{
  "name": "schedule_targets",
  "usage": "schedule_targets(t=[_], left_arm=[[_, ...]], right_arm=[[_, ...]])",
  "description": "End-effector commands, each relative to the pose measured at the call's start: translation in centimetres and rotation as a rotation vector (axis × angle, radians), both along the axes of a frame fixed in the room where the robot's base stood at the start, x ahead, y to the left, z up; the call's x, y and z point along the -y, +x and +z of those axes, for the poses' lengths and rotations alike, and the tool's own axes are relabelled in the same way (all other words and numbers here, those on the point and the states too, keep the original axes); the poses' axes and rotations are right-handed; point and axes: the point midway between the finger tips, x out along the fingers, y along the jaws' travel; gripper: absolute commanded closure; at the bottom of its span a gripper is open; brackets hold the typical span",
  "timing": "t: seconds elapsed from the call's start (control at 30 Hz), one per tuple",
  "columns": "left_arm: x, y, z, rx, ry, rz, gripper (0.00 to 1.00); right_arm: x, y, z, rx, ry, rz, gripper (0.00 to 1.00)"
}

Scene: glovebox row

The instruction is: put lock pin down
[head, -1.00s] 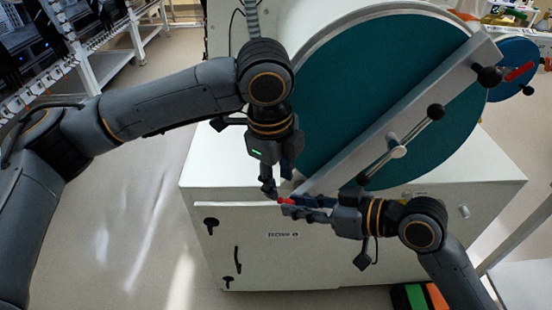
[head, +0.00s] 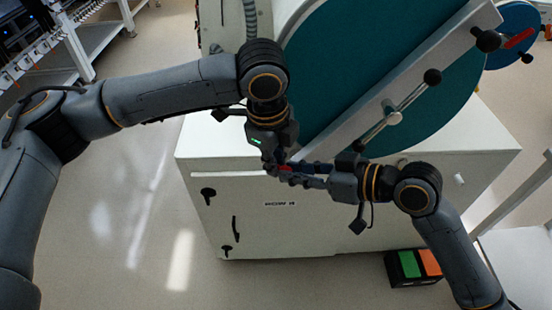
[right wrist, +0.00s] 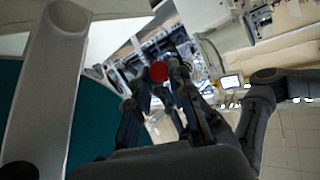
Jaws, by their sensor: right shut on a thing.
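The lock pin (head: 285,168) shows as a small red piece at the lower end of the grey bar (head: 400,90) that crosses the round teal door (head: 350,50). My right gripper (head: 290,175) is shut on it, coming in from the right. In the right wrist view the pin's round red end (right wrist: 159,71) sits between the right fingertips (right wrist: 157,80). My left gripper (head: 272,164) points down right beside the pin. Its fingers are dark and overlap the right gripper, so I cannot tell whether they are open or touch the pin.
A black box with a green and an orange part (head: 414,267) stands on the floor at lower right. The white cabinet (head: 330,225) fills the middle. A pale table (head: 520,255) is at the right edge. The floor at left is clear.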

Motion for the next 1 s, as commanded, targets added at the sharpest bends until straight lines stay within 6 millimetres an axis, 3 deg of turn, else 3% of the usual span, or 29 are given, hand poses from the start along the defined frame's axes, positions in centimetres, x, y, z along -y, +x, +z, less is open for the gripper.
schedule_targets(t=[0.17, 0.2, 0.3, 0.67, 1.0], left_arm=[[0.3, 0.1, 0.2, 0.007, -0.011, -0.002, 1.0], [0.3, 0.1, 0.2, 0.007, -0.012, -0.003, 1.0], [0.3, 0.1, 0.2, 0.007, -0.012, -0.003, 1.0], [0.2, 0.1, 0.1, 0.004, -0.007, -0.002, 1.0], [0.2, 0.0, 0.1, 0.003, -0.006, -0.002, 1.0]], right_arm=[[-0.3, -0.4, 0.0, -0.005, 0.004, 0.011, 1.0], [-0.4, -0.4, 0.0, -0.006, 0.004, 0.012, 0.71], [-0.4, -0.4, 0.0, -0.007, 0.005, 0.012, 0.53], [0.1, -0.4, 0.1, -0.003, 0.002, 0.007, 0.53], [5.2, -2.9, 2.3, -0.004, -0.004, 0.007, 0.53]])
